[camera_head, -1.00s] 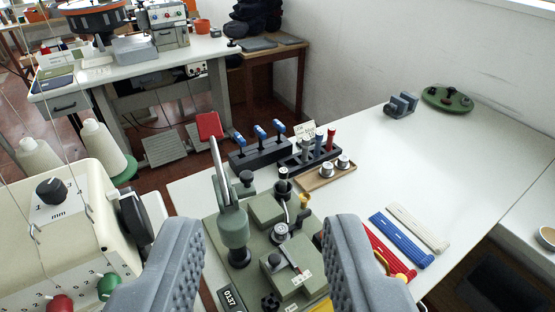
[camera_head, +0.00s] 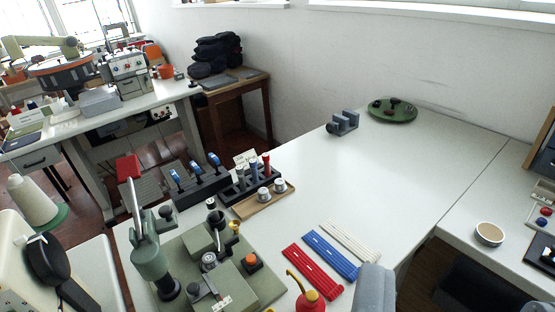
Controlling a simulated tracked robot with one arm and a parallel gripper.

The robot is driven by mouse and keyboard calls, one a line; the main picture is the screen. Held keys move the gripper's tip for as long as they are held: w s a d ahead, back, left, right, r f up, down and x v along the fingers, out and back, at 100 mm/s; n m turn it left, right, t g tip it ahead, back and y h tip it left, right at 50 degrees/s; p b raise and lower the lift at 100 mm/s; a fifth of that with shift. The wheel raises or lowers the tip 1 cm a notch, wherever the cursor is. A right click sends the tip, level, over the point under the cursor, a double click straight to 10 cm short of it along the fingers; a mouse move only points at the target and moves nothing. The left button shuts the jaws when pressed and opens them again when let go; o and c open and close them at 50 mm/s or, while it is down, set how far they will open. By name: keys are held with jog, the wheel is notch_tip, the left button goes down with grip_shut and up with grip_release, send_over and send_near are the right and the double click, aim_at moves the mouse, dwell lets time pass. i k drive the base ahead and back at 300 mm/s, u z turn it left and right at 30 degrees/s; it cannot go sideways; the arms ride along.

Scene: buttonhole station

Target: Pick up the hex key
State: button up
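No hex key can be told for certain. A black rack (camera_head: 203,187) holds three blue-handled tools (camera_head: 194,167) upright, left of centre. A second black rack (camera_head: 238,188) beside it holds upright tools with grey, blue and red handles, and a small paper label stands behind it. These tools are too small to identify. Of my gripper (camera_head: 374,288), only one grey ribbed finger shows, at the bottom edge right of centre. Nothing lies against its left side, and the other finger is out of view. The racks are farther off, up and to the left.
A green machine (camera_head: 222,264) with a lever stands in front of the racks. A red oiler (camera_head: 310,301), red, blue (camera_head: 331,255) and white strips lie near my finger. A wooden tray (camera_head: 262,204) holds two metal knobs. The table's (camera_head: 390,180) right middle is clear.

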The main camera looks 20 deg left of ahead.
aim_at(215, 161)
jog(key=z, duration=1.5)
jog(key=i, duration=1.95)
jog(key=u, duration=3.3)
jog(key=i, duration=0.65)
jog(key=u, duration=0.2)
